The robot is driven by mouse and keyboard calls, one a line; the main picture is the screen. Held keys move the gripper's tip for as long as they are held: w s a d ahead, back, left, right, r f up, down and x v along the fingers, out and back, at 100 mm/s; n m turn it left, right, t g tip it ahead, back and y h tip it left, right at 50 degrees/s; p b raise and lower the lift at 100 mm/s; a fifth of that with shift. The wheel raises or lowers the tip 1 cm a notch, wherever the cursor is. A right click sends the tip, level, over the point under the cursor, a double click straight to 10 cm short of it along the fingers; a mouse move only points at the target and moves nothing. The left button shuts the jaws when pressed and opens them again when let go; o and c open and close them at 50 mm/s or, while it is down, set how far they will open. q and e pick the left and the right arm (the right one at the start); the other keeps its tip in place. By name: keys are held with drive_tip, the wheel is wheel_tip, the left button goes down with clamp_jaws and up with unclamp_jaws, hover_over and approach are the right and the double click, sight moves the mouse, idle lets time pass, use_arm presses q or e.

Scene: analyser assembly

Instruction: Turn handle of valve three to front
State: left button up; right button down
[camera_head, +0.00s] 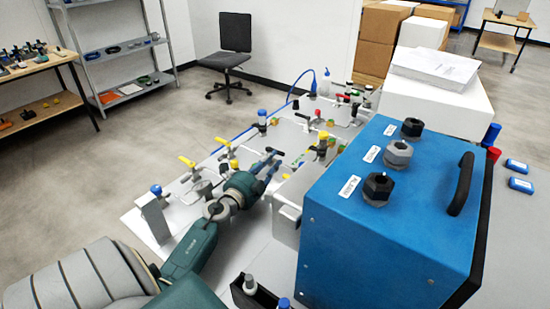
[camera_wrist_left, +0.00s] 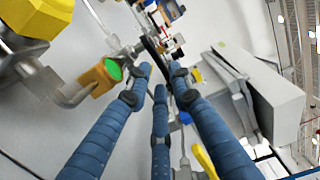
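The grey panel (camera_head: 160,213) carries several valves with coloured handles; I cannot tell which is valve three. Yellow handles (camera_head: 187,161) and (camera_head: 222,142) show left of my left gripper (camera_head: 269,161), and a red handle (camera_head: 317,111) is further back. My left gripper is low over the panel, beside the blue box. In the left wrist view its three blue fingers (camera_wrist_left: 160,80) are spread, with a gap between the tips. A dark part (camera_wrist_left: 153,47) lies just beyond the tips; contact is unclear. A yellow handle (camera_wrist_left: 205,161) is near the right finger. My right gripper is not in view.
A blue analyser box (camera_head: 385,240) with black and grey knobs stands close on the right. An orange fitting with a green end (camera_wrist_left: 104,75) and a yellow part (camera_wrist_left: 35,15) are left of the fingers. Pipes and fittings crowd the panel. A black tray (camera_head: 252,295) is at the front.

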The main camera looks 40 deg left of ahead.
sight(278, 154)
use_arm(q)
drive_tip(key=shift+x, duration=1.25)
clamp_jaws()
drive_tip(key=shift+w+d+r+n+y+p, duration=0.1)
drive_tip(key=shift+w+n+y+p, duration=0.05)
drive_tip(key=shift+n+y+p, duration=0.25)
drive_tip(key=shift+w+d+r+n+y+p, duration=0.15)
drive_tip(key=shift+n+y+p, duration=0.15)
drive_tip(key=shift+y+p, duration=0.15)
drive_tip(key=shift+w+a+f+n+g+y, duration=0.15)
drive_tip(key=shift+n+g+y, duration=0.3)
drive_tip(key=shift+y, duration=0.3)
drive_tip(key=shift+w+d+f+n+g+y, duration=0.1)
drive_tip(key=shift+w+n+g+y, duration=0.1)
drive_tip(key=shift+n+g+y, duration=0.4)
drive_tip(key=shift+a, duration=0.1)
